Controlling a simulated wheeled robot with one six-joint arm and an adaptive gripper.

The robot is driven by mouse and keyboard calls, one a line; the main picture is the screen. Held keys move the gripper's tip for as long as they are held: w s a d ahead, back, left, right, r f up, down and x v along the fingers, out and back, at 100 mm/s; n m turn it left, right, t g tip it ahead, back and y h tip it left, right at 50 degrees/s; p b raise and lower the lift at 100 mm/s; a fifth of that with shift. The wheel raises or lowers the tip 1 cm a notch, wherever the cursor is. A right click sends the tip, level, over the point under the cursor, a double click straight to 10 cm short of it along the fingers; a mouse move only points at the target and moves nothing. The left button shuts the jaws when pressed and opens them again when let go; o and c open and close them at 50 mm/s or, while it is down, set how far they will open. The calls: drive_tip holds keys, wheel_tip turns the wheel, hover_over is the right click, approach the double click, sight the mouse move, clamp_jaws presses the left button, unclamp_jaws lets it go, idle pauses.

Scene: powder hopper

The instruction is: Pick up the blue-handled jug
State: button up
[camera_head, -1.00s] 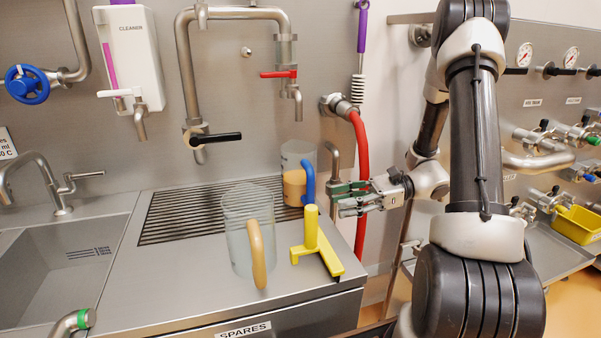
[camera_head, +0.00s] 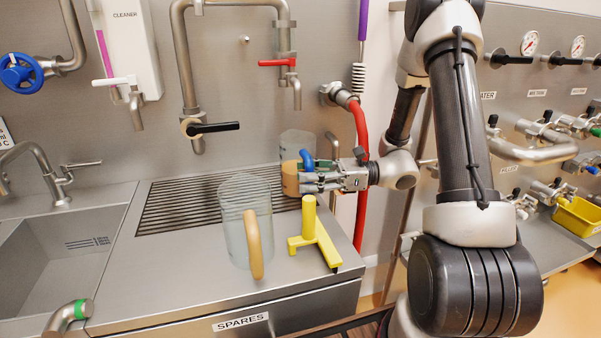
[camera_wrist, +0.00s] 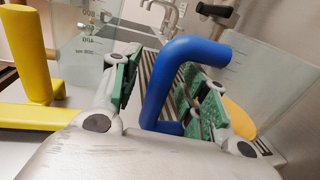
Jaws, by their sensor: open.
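The blue-handled jug (camera_head: 297,147) stands on the slatted drain grate at the back right of the counter. It is clear, with orange-tan contents low inside. Its blue handle (camera_wrist: 188,75) lies between my gripper's open fingers in the wrist view, with green pads on either side. My gripper (camera_head: 305,176) reaches in from the right and hides part of the handle in the head view. In the wrist view, the jug's clear wall (camera_wrist: 262,78) is beyond the handle on the right. I cannot tell whether either pad touches the handle.
A clear jug with a tan handle (camera_head: 254,245) stands on the counter to the left. A red hose (camera_head: 361,170) hangs behind the arm. A tap (camera_head: 297,90) is above the grate.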

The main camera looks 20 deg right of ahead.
drive_tip(key=shift+c, duration=0.2)
clamp_jaws()
drive_tip(key=shift+r, duration=0.2)
